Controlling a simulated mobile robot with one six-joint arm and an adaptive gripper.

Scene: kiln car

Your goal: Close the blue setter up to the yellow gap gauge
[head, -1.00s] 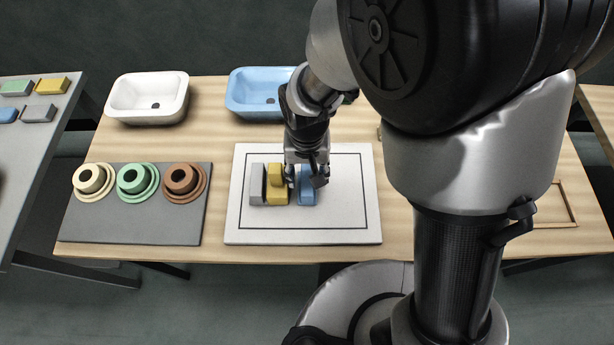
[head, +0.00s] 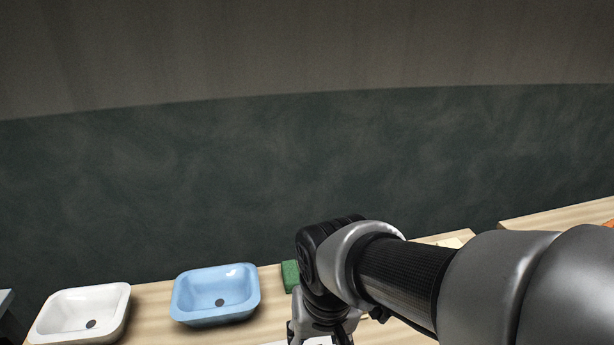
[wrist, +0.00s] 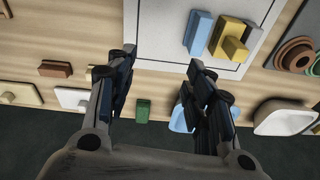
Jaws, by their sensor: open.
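The blue setter (wrist: 198,33) lies on the white board (wrist: 160,30) in the wrist view. The yellow gap gauge (wrist: 228,32), with a raised block on it, is just right of the setter there. A grey block (wrist: 252,37) sits on the gauge's other side. My gripper (wrist: 162,60) is open and empty, with its fingers spread to the left of and below the setter in the picture. In the head view my gripper (head: 318,332) is at the bottom edge, and the setter and gauge are out of frame.
A blue basin (head: 215,292), a white basin (head: 82,312) and a green block (head: 290,275) stand on the wooden table, behind the board. Round ringed pieces (wrist: 295,55) are at the right of the wrist view. Other small blocks lie at its left.

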